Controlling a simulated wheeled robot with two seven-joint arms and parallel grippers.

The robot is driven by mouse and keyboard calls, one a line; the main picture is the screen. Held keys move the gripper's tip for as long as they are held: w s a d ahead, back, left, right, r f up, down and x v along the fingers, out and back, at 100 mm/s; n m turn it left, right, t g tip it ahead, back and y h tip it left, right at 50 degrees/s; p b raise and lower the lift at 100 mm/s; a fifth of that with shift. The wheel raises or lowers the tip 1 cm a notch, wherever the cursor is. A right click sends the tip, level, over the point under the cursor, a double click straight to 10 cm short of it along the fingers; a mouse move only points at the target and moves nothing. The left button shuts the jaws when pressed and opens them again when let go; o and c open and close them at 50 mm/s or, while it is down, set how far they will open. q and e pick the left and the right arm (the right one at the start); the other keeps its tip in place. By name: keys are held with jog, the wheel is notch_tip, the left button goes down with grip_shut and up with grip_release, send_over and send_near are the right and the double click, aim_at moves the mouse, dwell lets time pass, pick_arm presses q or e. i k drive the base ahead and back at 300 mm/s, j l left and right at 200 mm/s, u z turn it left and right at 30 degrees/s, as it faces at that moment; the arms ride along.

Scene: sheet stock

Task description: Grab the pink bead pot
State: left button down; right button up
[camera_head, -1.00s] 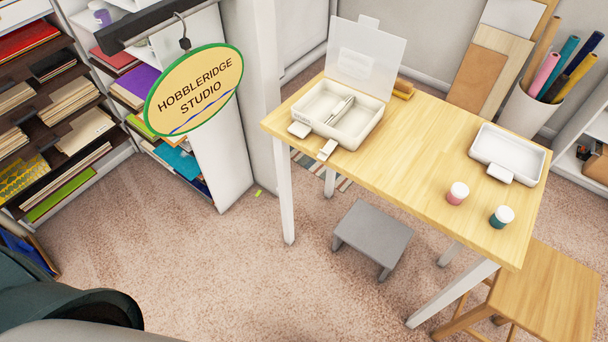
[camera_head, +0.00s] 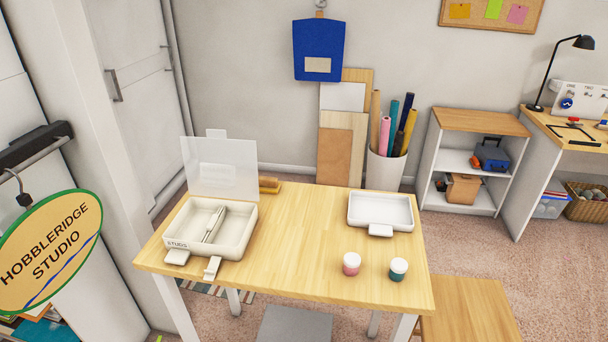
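The pink bead pot (camera_head: 351,264) is a small pot with a white lid and a pink body. It stands upright on the wooden table (camera_head: 300,275), near the front edge and right of the middle. A similar pot with a teal body (camera_head: 398,269) stands just to its right, a little apart. Neither of my grippers shows in the head view.
An open box (camera_head: 240,236) with a raised clear lid stands on the table's left; a white tray (camera_head: 380,210) lies behind the pots. A wooden stool (camera_head: 468,312) is at front right, a grey step (camera_head: 295,325) below. A hanging sign (camera_head: 45,250) is at left.

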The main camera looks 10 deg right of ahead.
aim_at(352, 261)
jog(key=z, duration=1.8)
jog(key=k+j, duration=0.85)
jog(key=j, duration=0.1)
